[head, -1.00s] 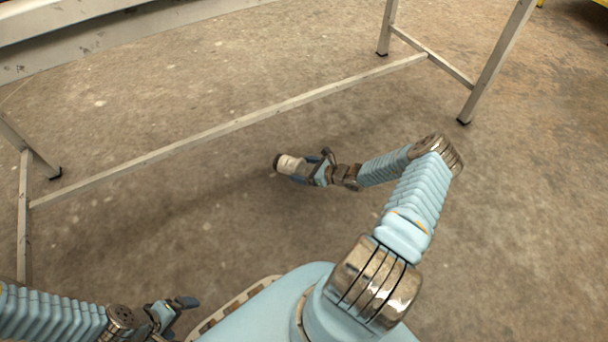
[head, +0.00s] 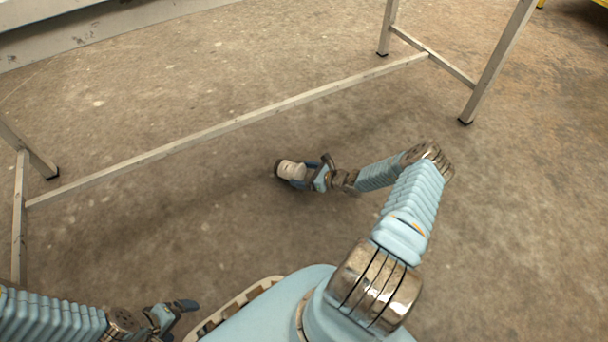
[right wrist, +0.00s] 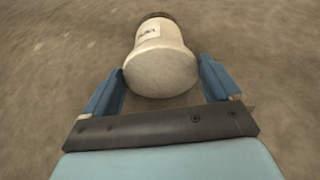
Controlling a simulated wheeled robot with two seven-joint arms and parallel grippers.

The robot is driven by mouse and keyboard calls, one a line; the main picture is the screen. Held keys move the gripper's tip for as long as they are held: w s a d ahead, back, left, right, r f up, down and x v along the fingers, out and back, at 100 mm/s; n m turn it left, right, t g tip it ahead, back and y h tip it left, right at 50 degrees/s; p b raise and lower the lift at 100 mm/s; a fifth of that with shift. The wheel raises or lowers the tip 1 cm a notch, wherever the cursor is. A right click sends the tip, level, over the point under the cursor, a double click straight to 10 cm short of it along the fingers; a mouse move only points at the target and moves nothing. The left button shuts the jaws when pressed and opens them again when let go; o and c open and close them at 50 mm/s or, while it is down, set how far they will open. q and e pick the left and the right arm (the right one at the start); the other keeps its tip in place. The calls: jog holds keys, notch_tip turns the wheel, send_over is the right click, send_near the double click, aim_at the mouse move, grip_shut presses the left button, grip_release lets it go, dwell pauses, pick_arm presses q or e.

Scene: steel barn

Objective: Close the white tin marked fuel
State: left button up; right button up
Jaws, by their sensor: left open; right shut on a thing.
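A white tin (head: 289,170) with a dark brown end is held in my right gripper (head: 305,173), out in front of me above the floor. In the right wrist view the tin (right wrist: 160,70) lies between the two blue fingers (right wrist: 162,68). Its broad pale end faces the wrist, and its dark end points away. A small label with dark lettering is on its side, too blurred to read for sure. My left gripper (head: 178,318) is open and empty at the lower left, far from the tin.
A metal frame with legs and a long low bar (head: 235,124) stands on the bare concrete floor (head: 130,240) beyond the tin. A pale beam (head: 90,35) runs along the top left. The floor around the tin is clear.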

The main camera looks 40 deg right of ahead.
jog(key=shift+s+f, duration=0.15)
jog(key=shift+f, duration=0.2)
jog(key=o, duration=1.8)
jog(key=shift+f, duration=0.2)
jog(key=shift+c, duration=0.2)
jog(key=shift+r, duration=0.25)
jog(key=shift+s+d+r+p, duration=0.1)
jog(key=shift+s+r+p, duration=0.05)
jog(key=shift+r+p, duration=0.6)
jog(key=p+v, duration=0.1)
jog(key=v, duration=1)
jog(key=shift+s+p, duration=0.2)
jog(key=shift+p, duration=0.2)
